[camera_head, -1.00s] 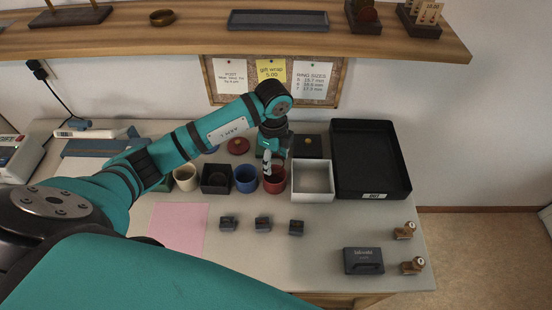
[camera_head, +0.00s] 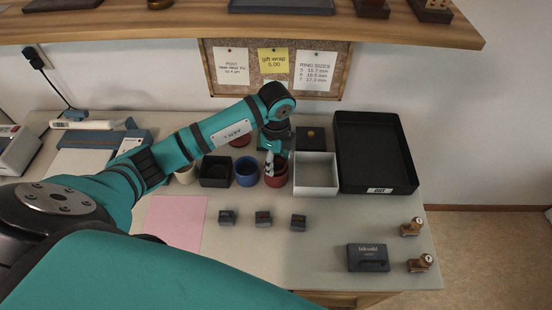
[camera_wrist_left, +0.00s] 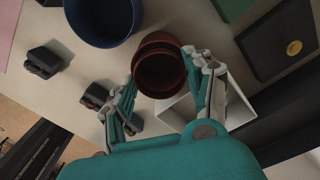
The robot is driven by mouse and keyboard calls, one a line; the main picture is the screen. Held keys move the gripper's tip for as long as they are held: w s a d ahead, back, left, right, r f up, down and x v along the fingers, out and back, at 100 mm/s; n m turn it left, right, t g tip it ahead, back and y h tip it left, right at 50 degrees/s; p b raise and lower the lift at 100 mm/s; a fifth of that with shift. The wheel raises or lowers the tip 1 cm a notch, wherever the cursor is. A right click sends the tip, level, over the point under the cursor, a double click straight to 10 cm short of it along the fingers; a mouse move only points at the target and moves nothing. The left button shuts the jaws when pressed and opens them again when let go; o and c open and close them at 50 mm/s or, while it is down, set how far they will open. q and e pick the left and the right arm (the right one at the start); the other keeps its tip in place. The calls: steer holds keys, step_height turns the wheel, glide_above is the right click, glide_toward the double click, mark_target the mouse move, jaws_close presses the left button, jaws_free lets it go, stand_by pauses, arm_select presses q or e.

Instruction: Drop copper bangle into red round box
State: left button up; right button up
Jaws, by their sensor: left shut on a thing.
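The red round box (camera_head: 277,179) stands on the bench between the blue round box and the white square tray; its rim also shows in the left wrist view (camera_wrist_left: 157,37). My left gripper (camera_head: 271,163) points down over the red box. In the left wrist view my left gripper (camera_wrist_left: 160,75) has its fingers on both sides of a reddish-brown ring, the copper bangle (camera_wrist_left: 160,93), and is shut on it. The bangle overlaps the box mouth there; its exact height above the box is hard to tell. The bangle cannot be made out in the head view. My right gripper is not in view.
A blue round box (camera_head: 247,172), a black square box (camera_head: 215,172) and a white square tray (camera_head: 315,186) stand close around the red box. A large black tray (camera_head: 400,188) is at the right.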

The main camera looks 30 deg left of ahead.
arm_select(q)
steer(key=o, duration=1.2)
step_height(320, 180, up, 12)
stand_by(0.5)
